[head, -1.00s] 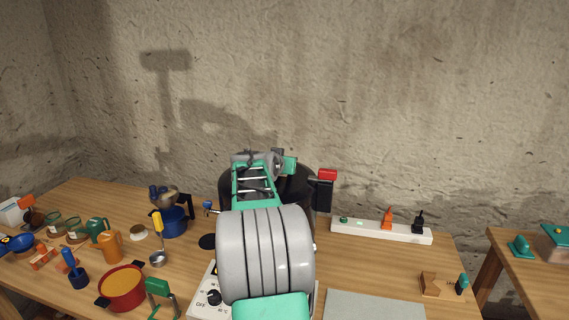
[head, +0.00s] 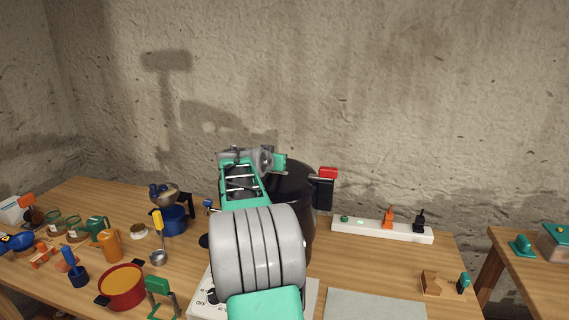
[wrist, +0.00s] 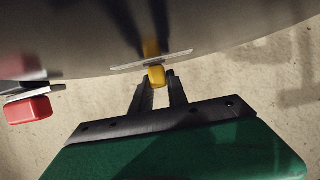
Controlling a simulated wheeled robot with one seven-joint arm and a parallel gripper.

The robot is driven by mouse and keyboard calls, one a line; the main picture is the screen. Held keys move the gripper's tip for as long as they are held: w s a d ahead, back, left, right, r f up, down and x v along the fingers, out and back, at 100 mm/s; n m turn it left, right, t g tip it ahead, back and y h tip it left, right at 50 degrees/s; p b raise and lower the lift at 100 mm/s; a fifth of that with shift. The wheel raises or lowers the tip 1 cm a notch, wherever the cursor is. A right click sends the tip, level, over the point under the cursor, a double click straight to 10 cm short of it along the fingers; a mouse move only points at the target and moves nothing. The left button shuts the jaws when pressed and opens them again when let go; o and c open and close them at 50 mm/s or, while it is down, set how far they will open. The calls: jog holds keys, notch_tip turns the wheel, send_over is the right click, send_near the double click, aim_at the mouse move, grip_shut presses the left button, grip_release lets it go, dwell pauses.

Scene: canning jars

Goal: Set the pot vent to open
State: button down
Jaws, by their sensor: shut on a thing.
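The large dark pot (head: 300,205) stands on the table behind my arm, which hides its left side. Its surface (wrist: 80,45) fills the top of the wrist view. A small yellow piece (wrist: 156,75), which looks like the pot vent lever, sticks out by a pale marked strip (wrist: 150,61) on the pot. My gripper (wrist: 162,82) is shut on this yellow piece, its dark fingers on either side. The setting of the vent cannot be read. In the head view my arm hides the fingers and the vent.
A red-topped pot handle (head: 327,175) juts out at the pot's right; its red part (wrist: 28,110) shows in the wrist view. A white power strip (head: 380,231) lies to the right. A blue pot (head: 174,221) and a red pot (head: 122,287) stand to the left.

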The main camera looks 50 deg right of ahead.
jog(key=shift+w+a, duration=0.25)
jog(key=shift+w, duration=0.4)
jog(key=shift+w+a, duration=0.25)
jog(key=shift+w, duration=0.35)
jog(key=c, duration=1.3)
grip_release()
jog(key=shift+a, duration=0.1)
jog(key=b+v, duration=0.2)
jog(key=v, duration=0.5)
jog(key=shift+s+a+r, duration=0.2)
jog(key=shift+a, duration=0.05)
